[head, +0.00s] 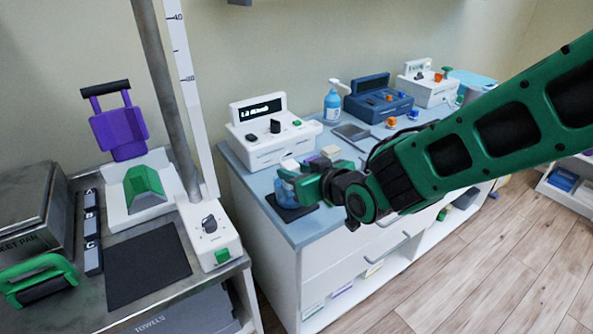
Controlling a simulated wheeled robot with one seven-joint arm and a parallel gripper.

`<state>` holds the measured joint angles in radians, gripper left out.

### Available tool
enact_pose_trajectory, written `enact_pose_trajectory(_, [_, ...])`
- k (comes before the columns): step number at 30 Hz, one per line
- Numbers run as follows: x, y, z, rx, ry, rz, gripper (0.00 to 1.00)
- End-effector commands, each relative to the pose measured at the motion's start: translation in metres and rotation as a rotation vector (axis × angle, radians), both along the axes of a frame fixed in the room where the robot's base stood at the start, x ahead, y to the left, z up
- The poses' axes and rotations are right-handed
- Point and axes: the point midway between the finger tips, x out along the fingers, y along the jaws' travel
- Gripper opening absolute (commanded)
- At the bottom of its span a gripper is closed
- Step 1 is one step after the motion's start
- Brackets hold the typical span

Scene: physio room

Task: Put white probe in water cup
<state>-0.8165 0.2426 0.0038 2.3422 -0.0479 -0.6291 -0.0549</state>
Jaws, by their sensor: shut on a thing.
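My gripper (298,183) is at the near left end of the blue-topped counter, at the end of my green arm. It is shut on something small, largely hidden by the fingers. A small white piece (290,165) shows just above the fingers and may be the white probe. A translucent blue cup (285,195) shows beside and below the fingers, on a dark mat (298,212). The fingers cover part of the cup. I cannot tell whether the white piece is inside the cup, above it or behind it.
A white console (268,140) stands behind my gripper. A blue pump bottle (332,106), a dark blue device (378,101) and another white device (428,88) stand farther along the counter (258,187). A metal cart with a white column stands at left.

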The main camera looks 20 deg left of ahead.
Motion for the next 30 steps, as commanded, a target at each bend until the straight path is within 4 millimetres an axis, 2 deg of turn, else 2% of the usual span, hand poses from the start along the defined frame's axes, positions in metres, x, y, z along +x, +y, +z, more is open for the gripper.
enact_pose_trajectory(6, [0.0,0.0,0.001,0.001,-0.001,0.0,0.03])
enact_pose_trajectory(7, [0.0,0.0,0.001,0.001,-0.001,0.0,0.32])
enact_pose_trajectory(9, [0.0,0.0,0.001,0.001,0.0,0.001,0.48])
enact_pose_trajectory(10, [0.0,0.0,0.001,0.001,0.0,0.001,0.51])
enact_pose_trajectory(22, [-0.004,-0.004,0.003,0.001,-0.001,0.0,0.51])
enact_pose_trajectory(30, [-0.027,-0.033,0.019,0.002,-0.002,0.0,0.51])
